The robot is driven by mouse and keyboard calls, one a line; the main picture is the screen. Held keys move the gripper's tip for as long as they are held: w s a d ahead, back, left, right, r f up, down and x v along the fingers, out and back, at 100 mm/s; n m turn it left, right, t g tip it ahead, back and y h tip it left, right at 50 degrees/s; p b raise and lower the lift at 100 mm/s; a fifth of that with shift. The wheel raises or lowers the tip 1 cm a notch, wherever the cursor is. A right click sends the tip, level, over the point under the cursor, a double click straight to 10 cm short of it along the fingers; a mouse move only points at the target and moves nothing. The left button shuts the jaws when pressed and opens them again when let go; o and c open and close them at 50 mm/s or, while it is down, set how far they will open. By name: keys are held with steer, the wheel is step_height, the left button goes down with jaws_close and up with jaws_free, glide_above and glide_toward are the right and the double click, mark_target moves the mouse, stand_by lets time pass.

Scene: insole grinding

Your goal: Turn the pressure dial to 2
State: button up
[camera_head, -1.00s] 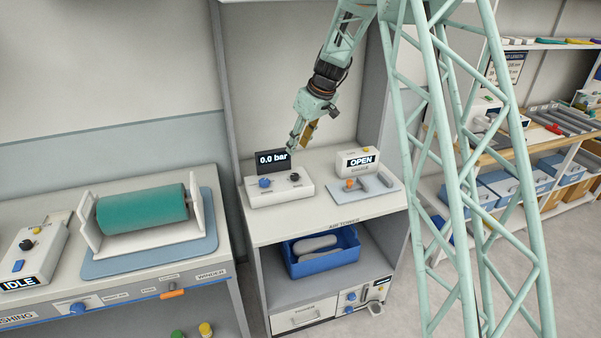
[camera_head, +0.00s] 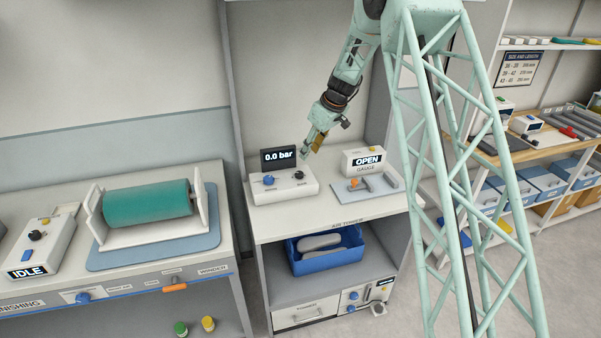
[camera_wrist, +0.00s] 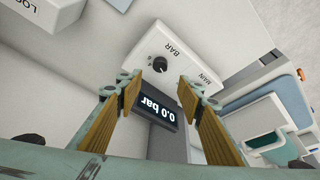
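The pressure dial is a black knob (camera_head: 298,175) on the right of a white control box (camera_head: 283,191). In the wrist view this knob (camera_wrist: 160,65) is marked BAR. A blue knob (camera_head: 268,180) sits on the left of the box. The display (camera_head: 278,158) behind it reads 0.0 bar; it also shows in the wrist view (camera_wrist: 150,104). My gripper (camera_head: 305,154) is above and behind the dial, tilted down. In the wrist view my gripper (camera_wrist: 160,86) has its two fingers spread apart, with the knob seen between and beyond the tips, apart from them.
A blue bin (camera_head: 326,262) is on the shelf below. A teal roller (camera_head: 147,203) is on the bench at left.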

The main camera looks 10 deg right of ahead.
mark_target(299, 173)
steer(key=shift+f, duration=0.1)
steer(key=shift+p+x, duration=0.45)
steer(key=shift+x, duration=6.35)
steer(key=shift+w, duration=0.15)
steer(key=shift+c, duration=0.9)
steer(key=c, duration=0.7)
